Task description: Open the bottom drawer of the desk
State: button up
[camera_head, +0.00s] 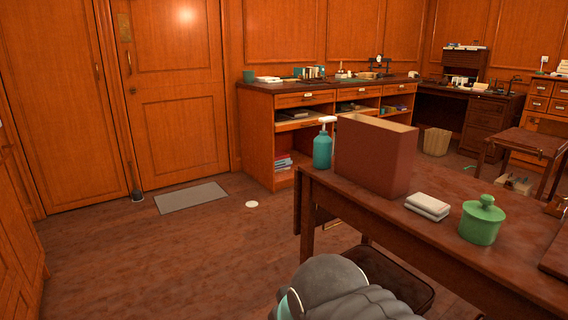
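A dark wooden desk (508,103) stands at the back right against the wall. The drawer stack (485,128) under its top shows drawer fronts facing the room, and they look shut. Its bottom drawer (480,146) is small in the picture and its handle is hard to make out. My gripper is not in view; only a rounded grey part of my arm shows at the bottom edge, far from the desk.
A nearer table (450,222) at the right holds a brown box (374,157), a teal pump bottle (322,148) and a green jar (482,220). A chair (398,284) stands beneath it. A waste bin (436,141) stands beside the desk. Open floor lies left.

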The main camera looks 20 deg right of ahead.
aim_at(473, 136)
jog(key=i, duration=4.6)
jog(key=z, duration=2.8)
jog(key=i, duration=5.7)
